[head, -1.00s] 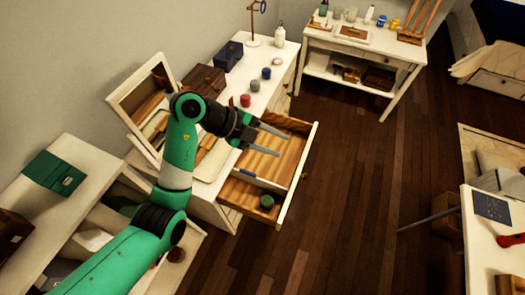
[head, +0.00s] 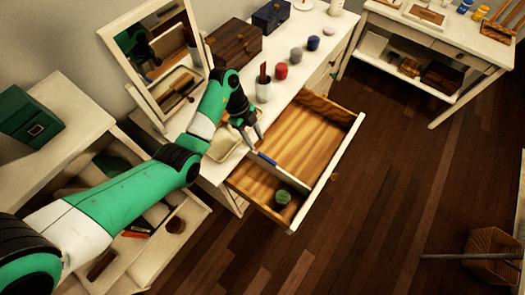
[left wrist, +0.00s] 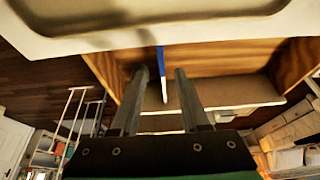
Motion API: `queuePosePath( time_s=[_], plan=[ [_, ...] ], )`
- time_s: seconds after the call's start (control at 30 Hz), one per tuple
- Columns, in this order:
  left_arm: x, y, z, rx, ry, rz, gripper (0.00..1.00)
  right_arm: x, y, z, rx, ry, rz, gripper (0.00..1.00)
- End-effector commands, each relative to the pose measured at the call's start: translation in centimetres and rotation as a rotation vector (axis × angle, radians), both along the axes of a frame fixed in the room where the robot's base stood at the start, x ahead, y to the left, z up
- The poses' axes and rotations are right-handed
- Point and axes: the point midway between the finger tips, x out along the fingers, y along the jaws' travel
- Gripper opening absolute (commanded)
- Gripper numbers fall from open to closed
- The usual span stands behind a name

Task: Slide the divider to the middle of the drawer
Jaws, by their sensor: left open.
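The drawer (head: 335,170) stands open from the white dresser, with a wooden floor and a white front. The divider (head: 290,177) is a thin white board with a blue part (head: 267,158) at its dresser end. It stands nearer the drawer's lower-left end, leaving a small compartment and a larger one. My left gripper (head: 256,143) is open, pointing down beside the blue part. In the left wrist view, the divider's blue edge (left wrist: 161,58) shows between my open fingers (left wrist: 161,72); I cannot tell whether they touch it. My right gripper is out of view.
A green jar (head: 282,198) sits in the small compartment; the larger compartment looks empty. A cup with a brush (head: 263,90), a red jar (head: 281,71) and a mirror (head: 155,45) stand on the dresser top. A tray (head: 222,145) lies near my gripper.

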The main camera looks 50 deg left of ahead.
Motion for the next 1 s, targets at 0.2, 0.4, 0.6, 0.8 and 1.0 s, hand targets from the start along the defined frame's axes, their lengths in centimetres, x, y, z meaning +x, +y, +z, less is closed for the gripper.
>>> queuePosePath(
  time_s=[0.2,0.4,0.6,0.8,1.0],
  plan=[
    [0.4,-2.0,-5.1,-0.002,0.003,-0.002,0.45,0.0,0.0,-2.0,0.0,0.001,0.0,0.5],
    [0.7,-2.9,-7.3,0.0,0.001,-0.001,0.45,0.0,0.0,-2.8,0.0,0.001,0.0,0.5],
    [0.8,-3.1,-7.5,0.0,-0.001,-0.002,0.45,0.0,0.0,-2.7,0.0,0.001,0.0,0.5],
    [0.8,-3.1,-7.5,0.0,-0.001,-0.002,0.29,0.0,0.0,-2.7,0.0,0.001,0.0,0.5],
    [0.8,-3.0,-7.5,0.0,-0.001,-0.002,0.0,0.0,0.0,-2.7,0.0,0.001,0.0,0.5]
  ],
)
